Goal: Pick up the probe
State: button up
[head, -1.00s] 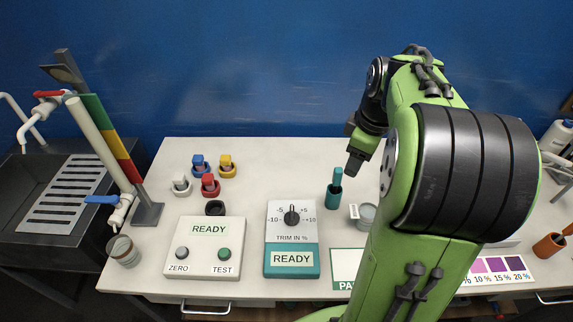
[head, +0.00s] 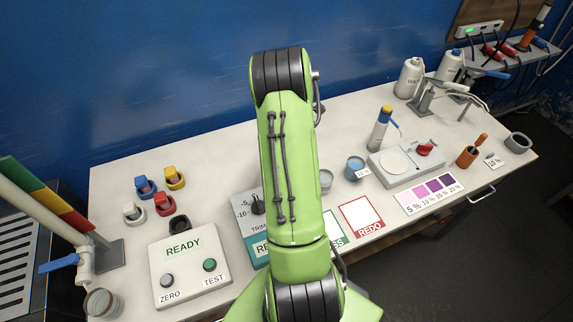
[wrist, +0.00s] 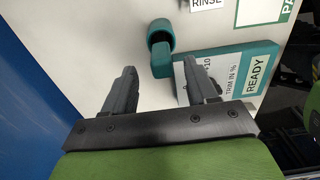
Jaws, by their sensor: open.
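What looks like the probe is a teal handle (wrist: 161,61) standing in a round teal holder (wrist: 160,30) in the wrist view. My gripper (wrist: 159,68) is open and empty, its two fingers apart. The handle top shows between and just beyond the fingertips; I cannot tell how much height separates them. In the head view my green arm hides the probe, its holder and my gripper.
The teal trim box (wrist: 228,75) is close to my right finger in the wrist view. The READY box with ZERO and TEST buttons (head: 189,262) and several coloured plugs (head: 174,178) stand left. A small cup (head: 355,168) and a scale (head: 378,172) stand right.

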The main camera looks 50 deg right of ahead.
notch_tip(320, 180, down, 5)
jog(key=shift+f+p, duration=0.15)
jog(key=shift+p, duration=0.25)
jog(key=shift+a, duration=0.1)
jog(key=c, duration=1)
